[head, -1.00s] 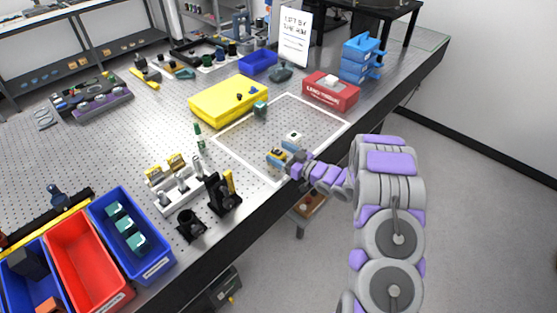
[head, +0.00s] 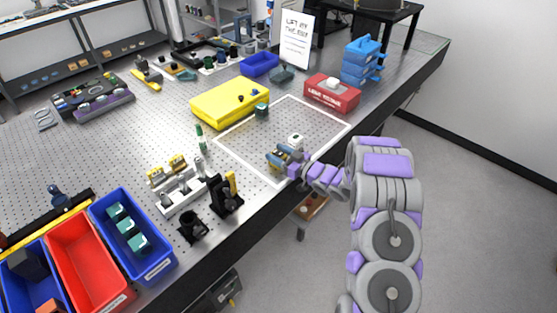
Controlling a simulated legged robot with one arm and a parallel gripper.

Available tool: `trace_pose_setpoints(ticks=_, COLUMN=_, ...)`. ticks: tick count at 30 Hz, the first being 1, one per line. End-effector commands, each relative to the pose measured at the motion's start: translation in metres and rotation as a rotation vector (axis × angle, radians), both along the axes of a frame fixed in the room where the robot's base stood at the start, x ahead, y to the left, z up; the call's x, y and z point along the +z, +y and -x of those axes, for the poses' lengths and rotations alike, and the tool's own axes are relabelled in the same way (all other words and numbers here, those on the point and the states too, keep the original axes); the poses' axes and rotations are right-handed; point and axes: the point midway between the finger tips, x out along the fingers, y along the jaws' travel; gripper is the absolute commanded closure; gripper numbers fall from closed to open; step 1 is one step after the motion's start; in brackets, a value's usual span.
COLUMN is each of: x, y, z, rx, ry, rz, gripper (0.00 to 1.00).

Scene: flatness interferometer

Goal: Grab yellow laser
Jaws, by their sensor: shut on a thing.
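My gripper (head: 284,157) reaches in from the right and is shut on the yellow laser. The fingers and wrist hide part of it, and I cannot tell whether it is clear of the table. A small white-topped block (head: 296,141) stands just behind my gripper.
A teal block (head: 262,110) sits by a yellow case (head: 222,103) behind. A red box (head: 332,93) and blue stacked boxes (head: 361,60) stand at the back right. Black mounts (head: 225,196) and blue and red bins (head: 85,262) lie to the left. The outlined area's middle is clear.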

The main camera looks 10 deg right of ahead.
Motion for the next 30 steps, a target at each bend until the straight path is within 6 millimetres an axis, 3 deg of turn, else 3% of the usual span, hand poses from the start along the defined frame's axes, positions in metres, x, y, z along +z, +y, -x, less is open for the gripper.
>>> trace_pose_setpoints(ticks=7, x=0.000, y=-0.001, z=0.000, rx=0.000, ry=0.001, rz=-0.001, gripper=1.00)
trace_pose_setpoints(ticks=17, x=0.004, y=-0.001, z=0.000, rx=-0.001, ry=-0.001, rz=-0.001, gripper=1.00)
trace_pose_setpoints(ticks=30, x=0.077, y=-0.002, z=0.000, rx=-0.001, ry=-0.004, rz=0.000, gripper=1.00)
